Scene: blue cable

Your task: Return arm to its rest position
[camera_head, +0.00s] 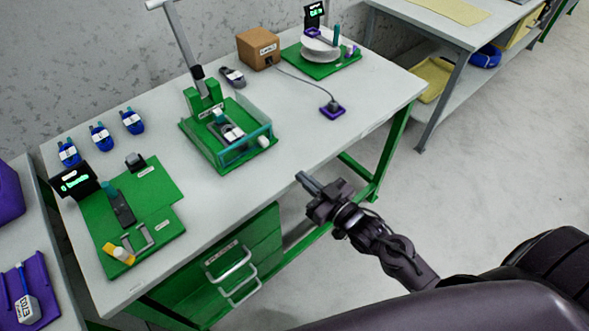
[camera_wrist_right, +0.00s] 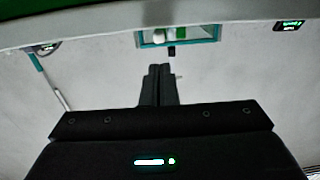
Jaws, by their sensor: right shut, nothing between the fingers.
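My right gripper (camera_head: 306,181) is shut and empty. In the head view it is in front of the table's front edge, over the floor, with its arm coming in from the lower right. In the right wrist view its two fingers (camera_wrist_right: 158,84) are together with nothing between them. My left gripper is not in view. A brown box (camera_head: 258,49) stands at the back of the table, with a grey cable running from it to a small purple base (camera_head: 332,110).
The white-topped table (camera_head: 300,150) has a green fixture with a clear-walled tray (camera_head: 245,148) and a green board (camera_head: 165,190). Several blue items (camera_head: 101,137) stand at the back left. Green drawers (camera_head: 240,265) sit below. Open floor (camera_head: 480,190) lies to the right.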

